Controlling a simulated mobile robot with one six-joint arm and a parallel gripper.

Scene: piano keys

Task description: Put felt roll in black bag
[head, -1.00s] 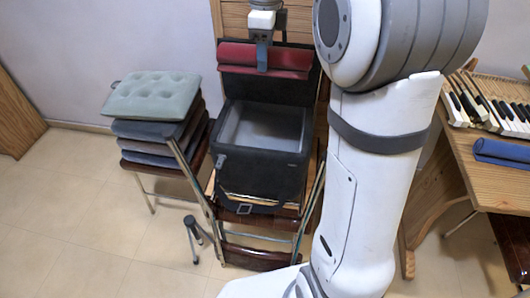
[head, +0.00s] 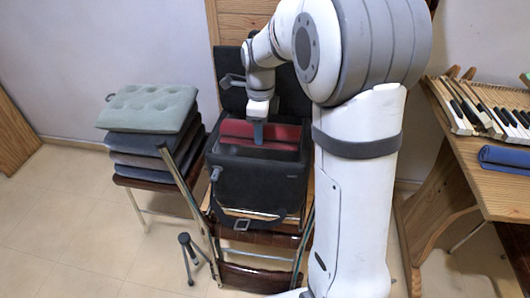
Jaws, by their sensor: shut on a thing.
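The red felt roll (head: 282,134) lies across the mouth of the open black bag (head: 262,178), its upper part showing above the front rim and its lower part hidden by the bag's front wall. My gripper (head: 258,136) is shut on the roll and points down into the bag opening. The fingertips are small and partly merge with the roll. The bag stands on a folding chair, with its dark lid raised behind it. I cannot tell whether the roll touches the bag's bottom.
A stack of cushions (head: 150,112) on a chair stands left of the bag. A wooden table (head: 490,190) at right holds piano keys (head: 490,108) and a blue roll (head: 505,158). A small black tripod (head: 190,255) stands on the floor in front.

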